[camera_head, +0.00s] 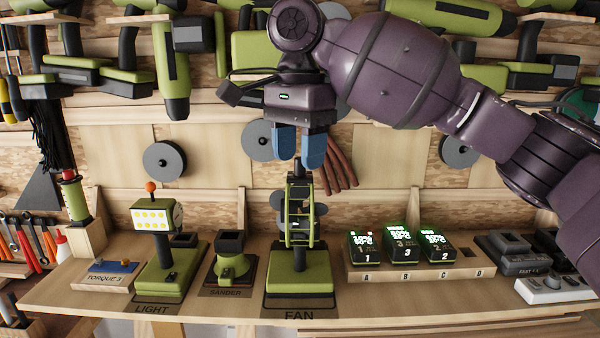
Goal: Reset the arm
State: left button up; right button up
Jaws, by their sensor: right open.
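My right arm (405,70) comes in from the right, dark purple, and reaches across the upper middle of the view. My right gripper (300,150) points down with two blue fingertips, open. It is just above the top of the green and black fan (298,215), which stands on its base at the label FAN. I cannot tell how far apart in depth the gripper and the fan are. I see nothing held between the fingers. My left gripper is not in view.
The wooden workbench (400,308) holds a light (154,215), a sander (231,255), a rack of several battery packs (403,246) and a charger (520,255). Drills (170,70) and grinding discs (164,161) hang behind. The bench's front strip is clear.

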jog(key=s+d+f+n+t+y, duration=0.1)
jog(key=s+d+f+n+y, duration=0.15)
jog(key=f, duration=0.85)
jog(key=s+d+f+n+y, duration=0.1)
jog(key=s+f+n, duration=0.15)
jog(key=f, duration=0.95)
jog(key=s+d+f+n+t+y, duration=0.1)
jog(key=s+d+f+n, duration=0.15)
jog(key=f, duration=0.85)
jog(key=s+d+f+n+t+h, duration=0.1)
jog(key=s+d+f+h, duration=0.1)
jog(key=s+d+f, duration=0.35)
jog(key=s+d+f+h, duration=0.2)
jog(key=s+d, duration=0.7)
jog(key=s+d+f+n+t+h, duration=0.15)
jog(key=s+d+f, duration=0.25)
jog(key=s+d, duration=0.4)
pick_arm(q)
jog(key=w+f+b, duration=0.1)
jog(key=b, duration=0.1)
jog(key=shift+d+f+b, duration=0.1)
jog(key=shift+b, duration=0.2)
pick_arm(e)
jog(key=w+f+t, duration=0.7)
jog(key=f, duration=0.6)
jog(key=shift+w+a+y, duration=0.3)
jog(key=shift+w+y, duration=0.1)
